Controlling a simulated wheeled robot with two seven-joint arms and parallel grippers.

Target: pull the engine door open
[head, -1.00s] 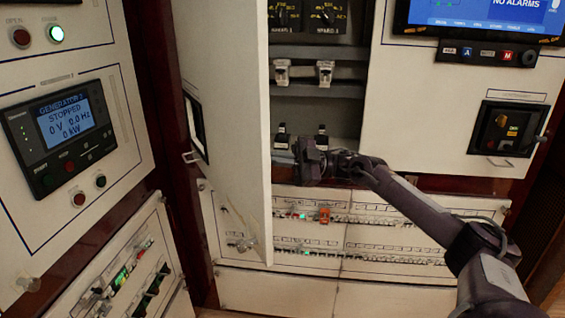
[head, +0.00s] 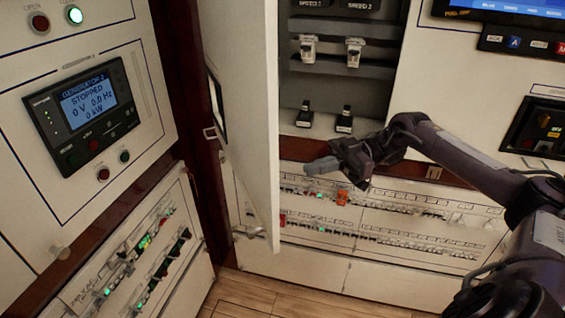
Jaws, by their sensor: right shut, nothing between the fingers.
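The engine door (head: 243,110) is a tall white panel that stands swung out from the cabinet, seen nearly edge-on left of the middle. A small handle (head: 210,133) shows on its left side. Behind it the cabinet's dark inside is open to view, with several levers (head: 309,50) on shelves. My right gripper (head: 322,166) is shut and empty. It is to the right of the door's edge, in front of the lower part of the opening, with a visible gap to the door. My left gripper is not in view.
A generator panel with a lit screen (head: 88,104) is on the left wall. Breaker rows (head: 380,215) run below the opening, and more breakers (head: 150,250) sit at lower left. A monitor (head: 505,12) is at upper right. Wooden floor (head: 260,295) shows at the bottom.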

